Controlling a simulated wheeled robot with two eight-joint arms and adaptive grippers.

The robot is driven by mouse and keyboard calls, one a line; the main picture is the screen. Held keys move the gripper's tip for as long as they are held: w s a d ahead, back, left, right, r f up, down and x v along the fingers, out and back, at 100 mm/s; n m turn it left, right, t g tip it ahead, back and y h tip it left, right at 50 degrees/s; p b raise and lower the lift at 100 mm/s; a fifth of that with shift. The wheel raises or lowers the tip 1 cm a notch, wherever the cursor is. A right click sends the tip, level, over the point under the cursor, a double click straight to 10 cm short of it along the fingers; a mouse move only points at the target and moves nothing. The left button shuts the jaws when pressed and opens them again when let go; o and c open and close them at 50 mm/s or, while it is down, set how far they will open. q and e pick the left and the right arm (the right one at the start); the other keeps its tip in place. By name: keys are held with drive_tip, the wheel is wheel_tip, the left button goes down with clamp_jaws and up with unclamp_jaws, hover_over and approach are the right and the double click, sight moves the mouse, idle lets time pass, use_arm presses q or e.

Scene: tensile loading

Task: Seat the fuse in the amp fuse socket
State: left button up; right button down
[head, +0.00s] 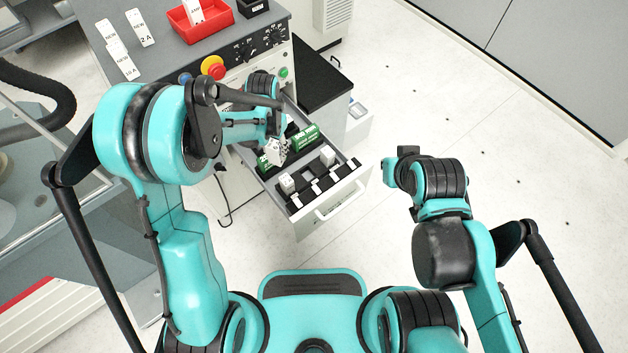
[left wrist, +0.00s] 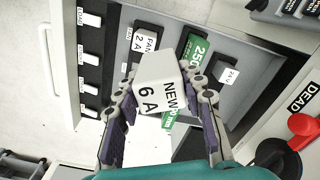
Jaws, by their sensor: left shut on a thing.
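My left gripper (left wrist: 165,125) is shut on a white fuse (left wrist: 160,85) marked "NEW 6 A". In the head view the left gripper (head: 275,150) is over the open drawer (head: 345,190); the fuse (head: 278,151) shows as a small white block there. The held fuse covers part of the drawer. I cannot make out which socket is the amp one. My right gripper (head: 398,163) is right of the drawer, its fingers unclear.
The drawer holds a dark strip (left wrist: 91,72) with several white pieces. More fuses, including one marked "NEW 2 A" (head: 141,28), lie on the bench top, with a red tray (head: 222,17). A red stop button (head: 213,67) is on the panel.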

use_arm(q)
drive_tip(key=w+d+f+m+b, duration=0.3)
drive_tip(key=d+f+m, duration=0.2)
drive_tip(key=d+f, duration=0.3)
drive_tip(key=shift+m, duration=0.3)
drive_tip(key=f+b, duration=0.1)
drive_tip(key=f, duration=0.2)
drive_tip(key=d+f+b, duration=0.1)
drive_tip(key=f, duration=0.2)
drive_tip(key=f+b, duration=0.2)
drive_tip(key=f, duration=0.1)
drive_tip(key=shift+s+d+f, duration=0.1)
drive_tip(key=shift+d+f, duration=0.1)
drive_tip(key=shift+r, duration=0.15)
drive_tip(key=o, duration=1.3)
drive_tip(key=shift+c, duration=0.2)
